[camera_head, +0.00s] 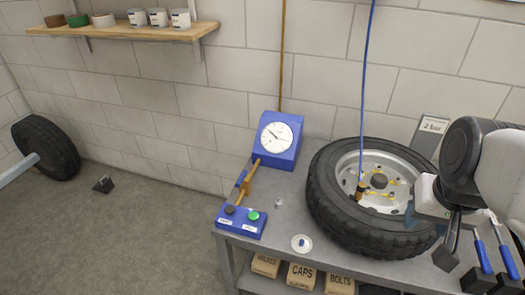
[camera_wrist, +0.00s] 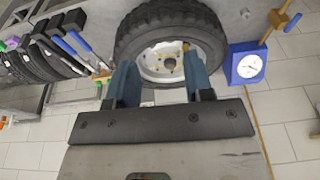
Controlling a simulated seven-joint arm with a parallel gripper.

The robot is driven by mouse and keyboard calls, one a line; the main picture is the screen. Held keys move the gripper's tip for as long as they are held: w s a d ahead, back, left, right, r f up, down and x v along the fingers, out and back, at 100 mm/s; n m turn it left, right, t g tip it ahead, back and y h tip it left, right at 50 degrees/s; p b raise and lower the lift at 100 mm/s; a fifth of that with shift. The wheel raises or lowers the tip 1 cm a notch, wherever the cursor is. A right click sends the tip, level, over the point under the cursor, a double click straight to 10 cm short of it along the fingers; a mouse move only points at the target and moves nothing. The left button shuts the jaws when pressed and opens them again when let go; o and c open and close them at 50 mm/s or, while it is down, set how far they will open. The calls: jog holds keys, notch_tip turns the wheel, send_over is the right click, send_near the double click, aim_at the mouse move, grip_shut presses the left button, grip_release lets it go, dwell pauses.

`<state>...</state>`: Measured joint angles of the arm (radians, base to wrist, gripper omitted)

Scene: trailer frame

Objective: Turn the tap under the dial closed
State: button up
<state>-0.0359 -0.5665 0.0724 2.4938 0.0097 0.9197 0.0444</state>
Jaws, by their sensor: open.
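The blue dial box (camera_head: 287,155) with a white round face stands on the grey bench against the wall. Below it a brass pipe runs toward the front, carrying the tap with a small blue lever (camera_head: 241,178). The lever looks roughly in line with the pipe, though it is small. In the wrist view the dial box (camera_wrist: 246,77) is at the right, with the tap's blue lever (camera_wrist: 293,21) at the top right corner. My gripper (camera_wrist: 160,66) is open and empty, its blue fingers apart over the tyre, well away from the tap. In the head view, my arm partly hides it.
A tyre on a rim (camera_head: 330,215) lies on the bench between my gripper and the dial, with a blue hose running up from it. A blue button box (camera_head: 240,222) sits at the front left. Blue-handled tools (camera_head: 478,257) stand at the right.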

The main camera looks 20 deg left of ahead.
jog(key=w+a+f, duration=0.1)
jog(key=w+a, duration=0.7)
jog(key=w, duration=0.3)
jog(key=g+y, duration=0.2)
jog(key=g, duration=0.1)
send_over(240, 180)
jog(key=d, duration=0.2)
notch_tip(240, 180, down, 22)
jog(key=shift+a+f, duration=0.15)
jog(key=shift+a, duration=0.1)
jog(key=shift+f, duration=0.1)
jog(key=shift+s+a+f, duration=0.1)
jog(key=shift+a+f, duration=0.15)
jog(key=shift+f, duration=1)
jog(key=shift+w+a+f, duration=0.1)
jog(key=shift+a+f, duration=0.15)
jog(key=shift+f, duration=1)
jog(key=shift+s+a+f, duration=0.1)
jog(key=shift+a+f, duration=0.15)
jog(key=shift+f, duration=1)
jog(key=shift+c, duration=0.3)
